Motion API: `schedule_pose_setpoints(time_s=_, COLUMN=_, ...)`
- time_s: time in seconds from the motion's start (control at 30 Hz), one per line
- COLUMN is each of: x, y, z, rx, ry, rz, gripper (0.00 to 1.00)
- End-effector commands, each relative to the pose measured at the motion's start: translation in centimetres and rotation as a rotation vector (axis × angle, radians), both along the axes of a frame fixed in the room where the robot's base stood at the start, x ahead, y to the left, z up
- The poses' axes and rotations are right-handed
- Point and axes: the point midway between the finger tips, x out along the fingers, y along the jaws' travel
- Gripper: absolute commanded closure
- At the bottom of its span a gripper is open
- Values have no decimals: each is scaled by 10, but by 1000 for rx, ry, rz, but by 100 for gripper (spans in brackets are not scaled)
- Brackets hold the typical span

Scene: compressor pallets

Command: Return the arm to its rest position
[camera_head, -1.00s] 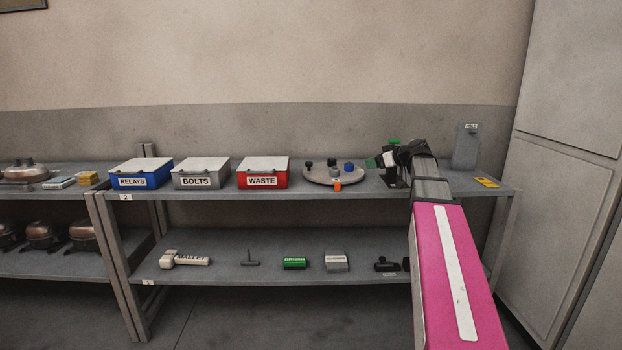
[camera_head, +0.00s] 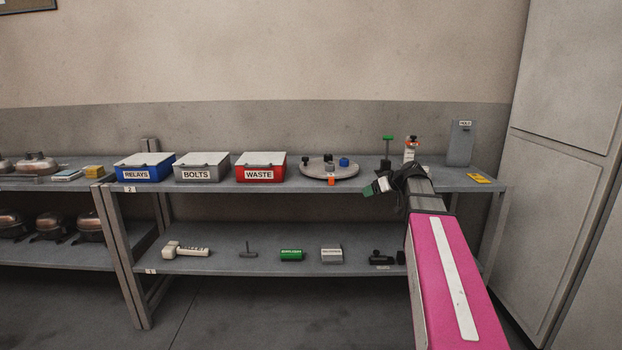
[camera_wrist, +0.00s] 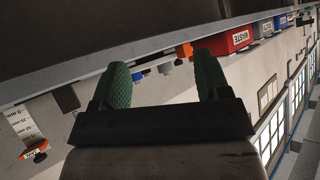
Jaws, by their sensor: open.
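My gripper (camera_head: 376,188) is at the end of my pink arm, at the front edge of the upper shelf (camera_head: 225,188) on the right side of the head view. In the wrist view its two green fingers (camera_wrist: 163,85) are spread apart with nothing between them. The fingers point toward the shelf edge, and the wrist view is strongly tilted. The arm reaches up from the lower right of the head view and hides part of the lower shelf.
A tall cabinet (camera_head: 560,190) stands right. Tools lie below.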

Motion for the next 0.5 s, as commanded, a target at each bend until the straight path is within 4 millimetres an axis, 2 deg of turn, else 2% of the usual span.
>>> schedule_pose_setpoints(time_s=0.17, x=-36, y=19, z=-66, rx=-38, ry=176, rz=-56, gripper=31)
schedule_pose_setpoints(time_s=0.3, x=-77, y=35, z=-131, rx=-99, ry=357, rz=-134, gripper=31)
schedule_pose_setpoints(time_s=0.5, x=-145, y=48, z=-211, rx=-217, ry=587, rz=-274, gripper=31)
